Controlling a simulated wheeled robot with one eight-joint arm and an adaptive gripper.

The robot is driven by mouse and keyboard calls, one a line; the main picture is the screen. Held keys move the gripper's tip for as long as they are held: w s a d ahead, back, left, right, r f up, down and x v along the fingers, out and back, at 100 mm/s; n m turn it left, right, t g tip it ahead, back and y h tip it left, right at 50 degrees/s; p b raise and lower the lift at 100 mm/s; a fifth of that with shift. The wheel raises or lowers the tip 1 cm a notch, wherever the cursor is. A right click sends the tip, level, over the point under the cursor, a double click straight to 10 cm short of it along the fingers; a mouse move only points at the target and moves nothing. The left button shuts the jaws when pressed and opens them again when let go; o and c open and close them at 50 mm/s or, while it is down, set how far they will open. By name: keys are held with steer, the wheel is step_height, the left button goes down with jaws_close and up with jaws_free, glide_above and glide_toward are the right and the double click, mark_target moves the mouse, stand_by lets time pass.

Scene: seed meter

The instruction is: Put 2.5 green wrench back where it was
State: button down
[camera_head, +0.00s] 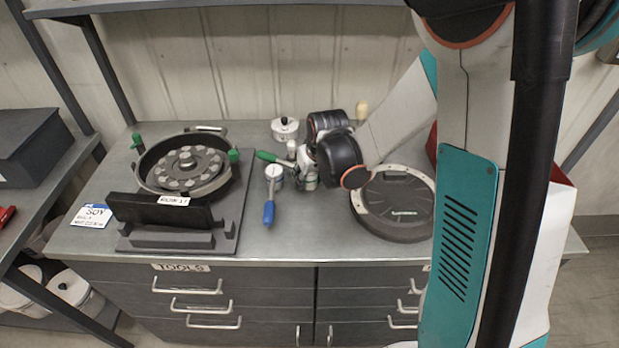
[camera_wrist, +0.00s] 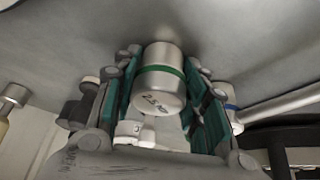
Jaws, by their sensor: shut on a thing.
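The green wrench shows its green handle (camera_head: 268,157) at the middle of the bench in the head view, pointing left from my gripper (camera_head: 302,168). In the wrist view, its silver head (camera_wrist: 163,80) has a green band and a "2.5" marking. The head sits between the teal fingers of my gripper (camera_wrist: 165,100), which is shut on it. The far part of the wrench is hidden by the gripper. I cannot tell whether it touches the bench top.
A blue-handled wrench (camera_head: 269,205) lies just left of my gripper. A round seed meter housing (camera_head: 160,185) stands at left on a dark base plate, and a round dark cover (camera_head: 393,220) lies at right. A small white lidded pot (camera_head: 285,129) stands behind. The front middle is clear.

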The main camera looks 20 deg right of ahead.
steer(key=c, duration=1)
jaws_free()
steer(key=shift+o, duration=0.2)
steer(key=shift+s+r, duration=0.1)
steer(key=shift+r, duration=0.4)
steer(key=p+v, duration=0.4)
steer(key=v, duration=0.8)
steer(key=s+r+t, duration=0.1)
steer(key=s+r, duration=0.4)
steer(key=s, duration=0.4)
steer(key=s+r+m+t, duration=0.1)
steer(key=s+r, duration=0.4)
steer(key=s, duration=0.4)
steer(key=shift+a+t, duration=0.2)
steer(key=shift+t, duration=0.1)
